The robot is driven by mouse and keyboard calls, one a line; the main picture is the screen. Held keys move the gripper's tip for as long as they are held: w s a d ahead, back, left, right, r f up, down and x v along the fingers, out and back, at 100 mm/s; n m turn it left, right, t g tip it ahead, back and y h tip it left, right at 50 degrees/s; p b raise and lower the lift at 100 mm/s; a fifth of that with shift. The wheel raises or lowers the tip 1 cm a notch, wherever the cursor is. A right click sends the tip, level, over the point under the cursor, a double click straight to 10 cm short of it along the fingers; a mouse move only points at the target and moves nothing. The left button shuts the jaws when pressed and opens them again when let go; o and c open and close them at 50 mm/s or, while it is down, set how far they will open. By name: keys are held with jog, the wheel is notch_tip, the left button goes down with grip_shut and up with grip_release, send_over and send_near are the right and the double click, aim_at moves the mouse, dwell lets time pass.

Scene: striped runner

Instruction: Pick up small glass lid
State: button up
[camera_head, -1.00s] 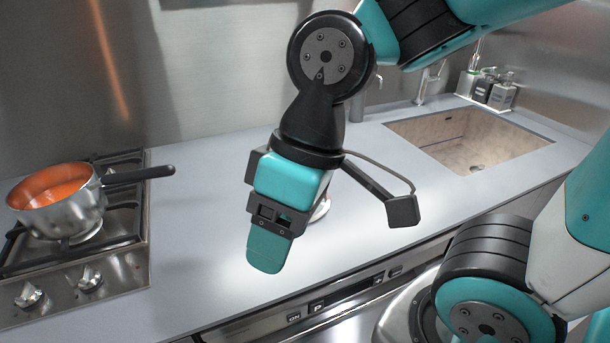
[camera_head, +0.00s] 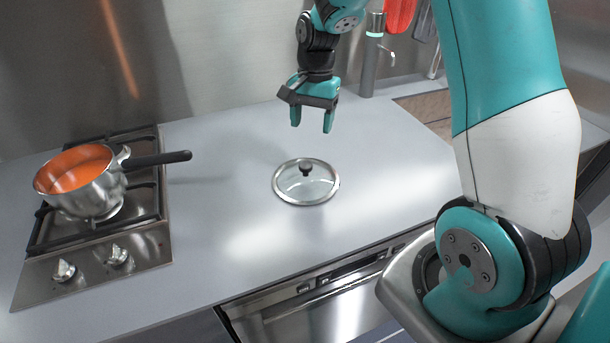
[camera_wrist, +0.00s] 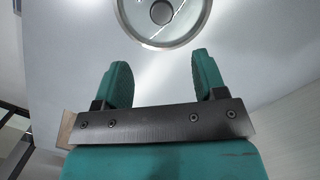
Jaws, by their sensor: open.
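The small glass lid (camera_head: 306,182) lies flat on the grey counter, with a metal rim and a dark round knob in its middle. In the wrist view the lid (camera_wrist: 162,38) is at the top, partly cut off, beyond my fingertips. My gripper (camera_head: 311,128) is above the counter, behind the lid in the head view, fingers pointing down. It is open and empty. In the wrist view my gripper (camera_wrist: 160,62) shows its two teal fingers spread apart, with the lid's near rim just past them, not between them.
A steel saucepan (camera_head: 82,185) with orange contents stands on the gas hob (camera_head: 100,250) at left, its dark handle reaching over the counter (camera_head: 235,215). The sink (camera_head: 428,106) is at right, partly hidden by my arm. The counter around the lid is clear.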

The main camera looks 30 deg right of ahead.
aim_at(306, 165)
jog(key=f, duration=0.4)
jog(key=a+f+p, duration=0.1)
jog(key=f, duration=0.1)
jog(key=shift+s, duration=0.3)
jog(key=f, duration=0.1)
jog(key=a+f+p, duration=0.1)
jog(key=f, duration=0.2)
jog(key=shift+s+a+f+p, duration=0.15)
jog(key=shift+s+a+p, duration=0.05)
jog(key=shift+s+p, duration=0.1)
jog(key=shift+f, duration=0.4)
jog(key=shift+c, duration=0.3)
jog(key=c, duration=1.1)
